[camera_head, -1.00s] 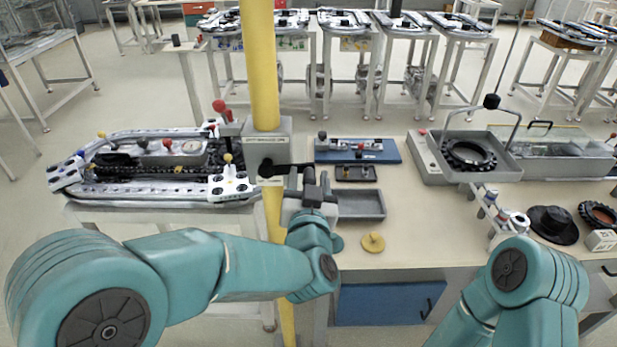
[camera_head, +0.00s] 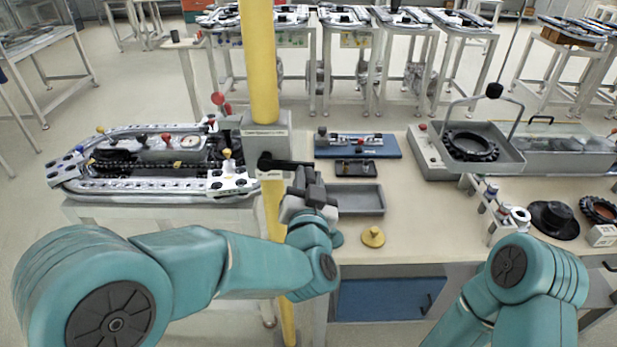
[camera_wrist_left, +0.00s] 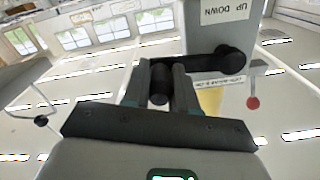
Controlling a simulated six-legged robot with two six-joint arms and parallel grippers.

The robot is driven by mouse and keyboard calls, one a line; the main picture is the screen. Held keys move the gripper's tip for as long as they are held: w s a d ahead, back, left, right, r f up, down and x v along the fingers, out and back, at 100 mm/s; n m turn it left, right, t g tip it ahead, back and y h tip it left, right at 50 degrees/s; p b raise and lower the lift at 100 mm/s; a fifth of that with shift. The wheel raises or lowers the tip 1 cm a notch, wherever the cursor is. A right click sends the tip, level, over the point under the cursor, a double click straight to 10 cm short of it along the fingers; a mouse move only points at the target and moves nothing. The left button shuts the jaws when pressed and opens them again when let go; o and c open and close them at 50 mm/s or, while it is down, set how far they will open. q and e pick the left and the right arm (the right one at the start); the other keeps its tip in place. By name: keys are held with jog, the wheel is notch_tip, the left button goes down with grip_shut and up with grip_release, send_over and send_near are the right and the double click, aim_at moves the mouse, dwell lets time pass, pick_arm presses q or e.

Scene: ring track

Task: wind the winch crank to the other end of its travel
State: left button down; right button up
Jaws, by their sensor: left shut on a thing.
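The winch is a grey box (camera_head: 266,133) on a yellow post (camera_head: 260,62). Its black crank arm (camera_head: 287,163) points right from the hub, about level, in the head view. The left gripper (camera_head: 306,183) is at the crank's outer end, its jaws around the handle. In the left wrist view the left gripper (camera_wrist_left: 160,88) is shut on the dark round crank handle (camera_wrist_left: 159,92), and the crank arm (camera_wrist_left: 208,62) runs right to its hub. The box's label (camera_wrist_left: 224,11) reads UP and DOWN, upside down. The right arm shows, but its gripper is out of view.
A ring track (camera_head: 150,186) stands left of the post. On the bench to the right are an empty grey tray (camera_head: 358,199), a yellow knobbed disc (camera_head: 373,237), a blue board (camera_head: 385,146) and a grey tub with a black ring (camera_head: 500,165).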

pick_arm(q)
jog(key=a+f+m+b, duration=0.4)
jog(key=a+f+m, duration=0.2)
jog(key=m, duration=0.6)
jog(key=shift+a+f+m+b, duration=0.2)
jog(key=shift+f+m+b, duration=0.1)
jog(key=shift+f, duration=0.55)
jog(key=shift+a, duration=0.3)
